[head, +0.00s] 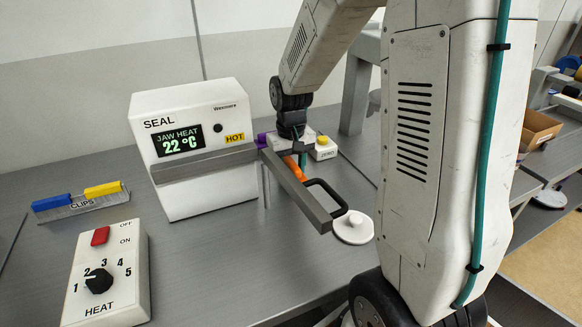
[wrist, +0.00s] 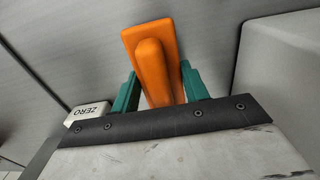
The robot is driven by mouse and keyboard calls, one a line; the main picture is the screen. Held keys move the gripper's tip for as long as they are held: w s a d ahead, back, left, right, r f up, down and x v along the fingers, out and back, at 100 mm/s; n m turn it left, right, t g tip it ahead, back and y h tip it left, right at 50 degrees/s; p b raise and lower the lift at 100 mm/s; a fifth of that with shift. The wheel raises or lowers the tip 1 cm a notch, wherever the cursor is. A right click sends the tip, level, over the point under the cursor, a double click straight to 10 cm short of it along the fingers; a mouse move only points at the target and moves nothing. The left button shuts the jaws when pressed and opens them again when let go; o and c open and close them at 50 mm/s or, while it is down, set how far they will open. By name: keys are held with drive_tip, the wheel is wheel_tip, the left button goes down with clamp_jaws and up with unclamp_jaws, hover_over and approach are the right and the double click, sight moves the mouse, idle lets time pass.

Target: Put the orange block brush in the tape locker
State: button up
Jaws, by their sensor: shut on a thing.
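The orange block brush (wrist: 151,65) is between the two teal fingers of my gripper (wrist: 160,92) in the wrist view. My gripper is shut on it. In the head view my gripper (head: 299,156) hangs behind the grey jaw arm of the seal machine, and part of the orange brush (head: 292,168) shows just beyond that arm. The rest of the brush is hidden there by the jaw arm. I cannot make out a tape locker in either view.
The white seal machine (head: 189,185) reaches its grey jaw arm (head: 296,192) across the bench. A white disc with a knob (head: 353,228), a ZERO box (head: 322,149), a heat control box (head: 107,270) and a clips rack (head: 80,203) stand around. A cardboard box (head: 540,127) is at far right.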

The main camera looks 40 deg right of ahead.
drive_tip(key=shift+f, duration=0.2)
drive_tip(key=o, duration=1)
